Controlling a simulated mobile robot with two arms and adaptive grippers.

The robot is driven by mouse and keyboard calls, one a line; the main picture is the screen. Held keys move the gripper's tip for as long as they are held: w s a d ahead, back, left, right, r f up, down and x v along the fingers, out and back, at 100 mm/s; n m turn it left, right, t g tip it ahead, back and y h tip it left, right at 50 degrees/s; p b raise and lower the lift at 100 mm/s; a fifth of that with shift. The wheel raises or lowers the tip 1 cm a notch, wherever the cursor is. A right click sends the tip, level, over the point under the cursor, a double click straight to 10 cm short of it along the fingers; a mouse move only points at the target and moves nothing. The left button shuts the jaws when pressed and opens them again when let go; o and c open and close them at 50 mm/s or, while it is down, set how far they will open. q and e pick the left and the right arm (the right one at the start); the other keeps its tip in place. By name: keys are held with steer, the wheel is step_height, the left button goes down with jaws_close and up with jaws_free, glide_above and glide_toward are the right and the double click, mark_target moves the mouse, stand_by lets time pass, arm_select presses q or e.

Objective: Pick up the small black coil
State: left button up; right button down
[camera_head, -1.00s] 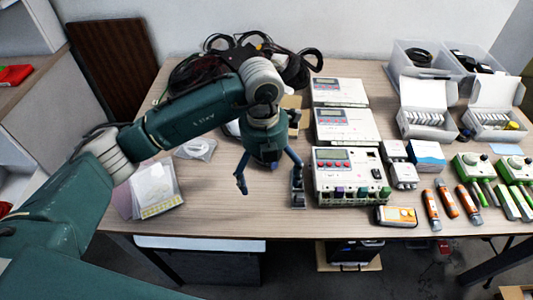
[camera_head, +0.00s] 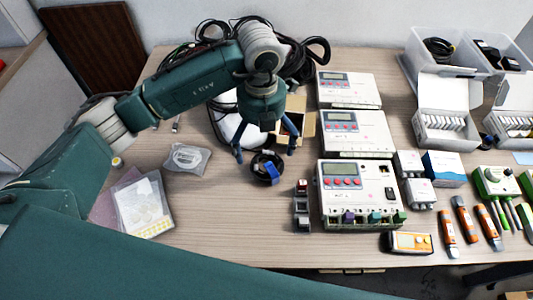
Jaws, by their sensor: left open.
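A small black coil (camera_head: 258,163) with a blue piece (camera_head: 271,169) on it lies on the wooden table, left of the white meter boxes. My left gripper (camera_head: 264,157) points down over it. Its two blue fingers are spread wide, one to each side of the coil in this view, and nothing is held. How high the fingertips are above the coil is hard to tell. My right gripper is not in view.
A small open cardboard box (camera_head: 304,124) and a white meter box (camera_head: 357,188) stand right of the gripper. Small grey blocks (camera_head: 302,207) stand beside the meter. A clear bag (camera_head: 187,158) lies left.

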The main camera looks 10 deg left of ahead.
mark_target(263, 156)
arm_select(q)
steer(key=f, duration=0.4)
steer(key=shift+s+d+f+p, duration=0.1)
steer(key=shift+s+f+p, duration=0.1)
steer(key=shift+s+p, duration=0.2)
steer(key=shift+f, duration=0.25)
steer(key=f, duration=0.1)
steer(key=f+p, duration=0.1)
steer(key=f, duration=0.2)
steer(key=shift+w+d+f, duration=0.2)
steer(key=shift+w+d, duration=0.15)
steer(key=shift+w+f, duration=0.1)
steer(key=shift+f, duration=0.35)
steer(key=c, duration=1.3)
steer(key=shift+c, duration=0.3)
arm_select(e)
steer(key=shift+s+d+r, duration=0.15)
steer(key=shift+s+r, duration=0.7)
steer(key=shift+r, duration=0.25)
arm_select(q)
steer(key=shift+r, duration=0.1)
